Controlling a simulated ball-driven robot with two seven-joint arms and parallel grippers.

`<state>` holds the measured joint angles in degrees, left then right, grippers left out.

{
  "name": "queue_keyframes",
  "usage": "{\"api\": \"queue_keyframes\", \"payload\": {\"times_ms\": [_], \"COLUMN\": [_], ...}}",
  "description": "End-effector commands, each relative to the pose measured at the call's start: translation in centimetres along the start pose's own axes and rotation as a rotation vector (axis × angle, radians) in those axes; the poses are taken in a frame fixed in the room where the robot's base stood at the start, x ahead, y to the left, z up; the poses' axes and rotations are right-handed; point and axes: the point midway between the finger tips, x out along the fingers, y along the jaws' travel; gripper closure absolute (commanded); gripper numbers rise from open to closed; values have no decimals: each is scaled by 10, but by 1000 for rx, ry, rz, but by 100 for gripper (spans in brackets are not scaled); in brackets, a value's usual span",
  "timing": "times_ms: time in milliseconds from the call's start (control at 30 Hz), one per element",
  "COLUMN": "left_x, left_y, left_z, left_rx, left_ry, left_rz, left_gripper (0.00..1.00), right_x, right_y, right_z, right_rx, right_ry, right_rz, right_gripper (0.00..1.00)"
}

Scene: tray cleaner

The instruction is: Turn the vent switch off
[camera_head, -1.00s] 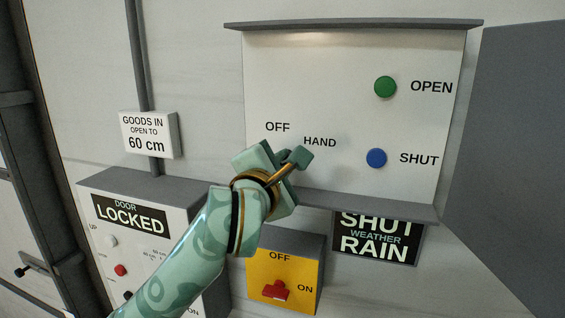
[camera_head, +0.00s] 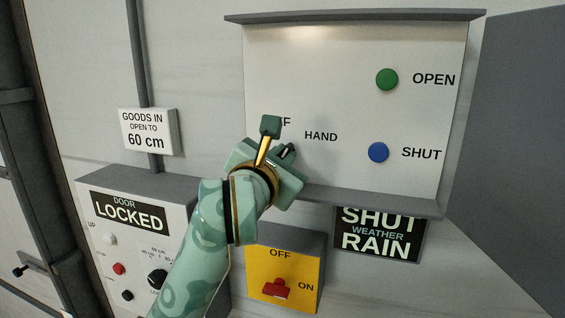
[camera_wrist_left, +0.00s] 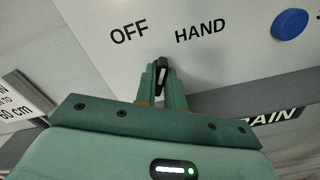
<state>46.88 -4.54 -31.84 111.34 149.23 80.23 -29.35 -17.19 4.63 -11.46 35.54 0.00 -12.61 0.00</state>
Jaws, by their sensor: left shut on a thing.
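The vent switch is a small dark knob (camera_wrist_left: 161,76) with a white mark, below the words OFF and HAND on a white panel (camera_head: 325,75). My left gripper (camera_head: 279,141) is at the panel's lower left; in the left wrist view its fingers (camera_wrist_left: 161,88) are shut on the knob, one on each side. The white mark points roughly upward in that view, between the two words; I cannot tell its exact setting. In the head view the gripper hides most of the knob and part of the word OFF. My right gripper is out of view.
A green OPEN button (camera_head: 387,79) and a blue SHUT button (camera_head: 378,152) are on the panel's right. A yellow box with a red switch (camera_head: 277,289) is below. A box marked DOOR LOCKED (camera_head: 180,205) is lower left. A grey panel door (camera_head: 510,130) stands at right.

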Motion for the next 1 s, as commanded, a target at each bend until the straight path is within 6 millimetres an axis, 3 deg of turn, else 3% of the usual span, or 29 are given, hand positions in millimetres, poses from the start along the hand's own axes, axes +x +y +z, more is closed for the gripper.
{"api": "queue_keyframes", "payload": {"times_ms": [500, 1000], "left_x": [0, 0], "left_y": [0, 2], "left_z": [-2, -1], "left_rx": [-406, -531], "left_ry": [-1, 0], "left_rz": [-2, -1], "left_gripper": [100, 100], "right_x": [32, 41], "right_y": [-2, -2], "right_z": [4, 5], "right_rx": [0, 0], "right_ry": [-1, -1], "right_rz": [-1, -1], "right_gripper": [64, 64]}}
